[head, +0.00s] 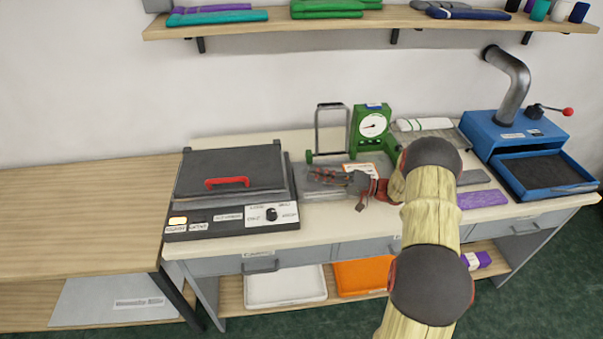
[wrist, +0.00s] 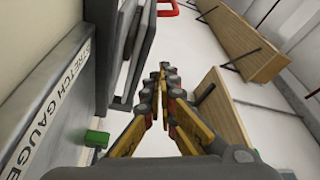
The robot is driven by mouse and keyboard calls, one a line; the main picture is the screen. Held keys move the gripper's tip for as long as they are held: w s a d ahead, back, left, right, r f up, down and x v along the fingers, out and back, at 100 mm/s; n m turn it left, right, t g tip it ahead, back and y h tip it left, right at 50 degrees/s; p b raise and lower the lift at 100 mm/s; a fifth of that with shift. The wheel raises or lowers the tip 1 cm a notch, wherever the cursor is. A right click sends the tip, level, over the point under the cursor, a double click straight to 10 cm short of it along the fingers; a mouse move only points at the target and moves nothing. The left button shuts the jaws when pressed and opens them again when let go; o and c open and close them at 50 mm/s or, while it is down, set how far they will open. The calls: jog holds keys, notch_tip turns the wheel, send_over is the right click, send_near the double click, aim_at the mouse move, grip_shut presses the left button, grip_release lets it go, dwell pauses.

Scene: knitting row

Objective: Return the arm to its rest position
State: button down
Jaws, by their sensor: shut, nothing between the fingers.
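My arm reaches from the lower right of the head view up over the workbench (head: 325,216). My gripper (head: 312,173) points left, above the middle of the bench, beside the press with the dark lid. In the wrist view my gripper (wrist: 165,72) has its fingers closed together at the tips, with nothing seen between them. The arm is bent and extended over the bench. Part of the bench behind the arm is hidden.
A press (head: 230,175) with a red handle stands left of my gripper. A green dial gauge (head: 372,128) stands behind it, and a blue machine (head: 515,135) with a pipe is at the right. A shelf (head: 350,22) runs above. The wooden table (head: 80,215) at left is clear on top.

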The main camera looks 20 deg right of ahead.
jog(key=shift+s+d+f, duration=0.2)
jog(key=shift+d+f, duration=0.05)
jog(key=shift+d, duration=0.35)
jog(key=shift+s+d+f, duration=0.15)
jog(key=shift+d+f, duration=0.05)
jog(key=shift+d, duration=0.4)
jog(key=s+a+r+n+g+h, duration=0.1)
jog(key=s+a+r+g+h, duration=0.1)
jog(key=s+a+r+g, duration=0.6)
jog(key=s+a+r+n+g+h, duration=0.2)
jog(key=s+a+r, duration=0.15)
jog(key=a, duration=0.85)
jog(key=s+r+t+h, duration=0.1)
jog(key=s+r+h, duration=0.1)
jog(key=s+h, duration=0.2)
jog(key=s+r+t+h, duration=0.1)
jog(key=s+r+h, duration=0.1)
jog(key=s, duration=0.8)
jog(key=s+r+t+h, duration=0.2)
jog(key=s+h, duration=0.3)
jog(key=s, duration=0.3)
jog(key=shift+a+r+h, duration=0.15)
jog(key=shift+r+h, duration=0.15)
jog(key=shift+r, duration=0.2)
